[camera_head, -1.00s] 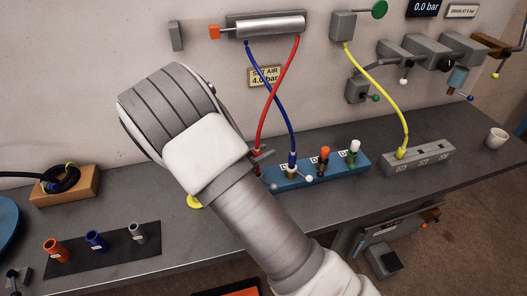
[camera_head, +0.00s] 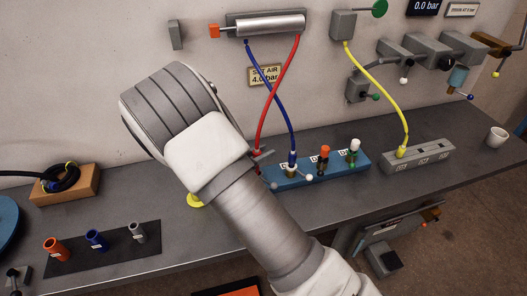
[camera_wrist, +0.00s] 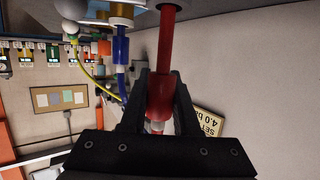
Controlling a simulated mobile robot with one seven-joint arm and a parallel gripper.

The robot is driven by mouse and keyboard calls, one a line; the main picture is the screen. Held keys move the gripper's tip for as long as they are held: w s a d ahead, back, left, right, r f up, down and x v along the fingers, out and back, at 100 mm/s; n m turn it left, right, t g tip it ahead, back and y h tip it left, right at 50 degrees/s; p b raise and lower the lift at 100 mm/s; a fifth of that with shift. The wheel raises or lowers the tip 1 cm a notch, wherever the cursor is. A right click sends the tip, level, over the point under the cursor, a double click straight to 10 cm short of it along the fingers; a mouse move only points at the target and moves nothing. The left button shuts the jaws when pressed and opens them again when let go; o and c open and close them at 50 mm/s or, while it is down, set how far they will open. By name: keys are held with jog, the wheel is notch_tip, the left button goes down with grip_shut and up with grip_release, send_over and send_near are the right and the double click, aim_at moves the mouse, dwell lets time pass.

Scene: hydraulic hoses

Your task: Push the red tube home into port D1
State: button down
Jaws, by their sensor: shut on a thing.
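The red tube (camera_head: 277,88) hangs from the silver cylinder and curves down behind my arm, crossing the blue hose. In the wrist view, my gripper (camera_wrist: 161,86) is shut on the tube's red end piece (camera_wrist: 159,98), one black finger on each side. A narrower red length (camera_wrist: 166,40) runs from it to the top edge, by a small dark round spot. I cannot tell how deep it sits there. In the head view, my arm covers most of the gripper and the left end of the blue port block (camera_head: 325,172); I cannot make out port D1.
The blue hose (camera_head: 292,130) stands in the block close beside the red tube. Orange (camera_head: 323,153) and white (camera_head: 354,146) capped fittings stand farther right. A yellow hose (camera_head: 402,110) enters a grey block. Coloured sleeves (camera_head: 95,240) stand on a dark mat at left.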

jog(key=shift+f+b, duration=1.05)
jog(key=shift+f, duration=0.7)
jog(key=c, duration=0.6)
grip_release()
jog(key=v, duration=1.7)
jog(key=shift+s+a+r, duration=0.1)
jog(key=shift+s+r, duration=0.05)
jog(key=shift+r, duration=0.05)
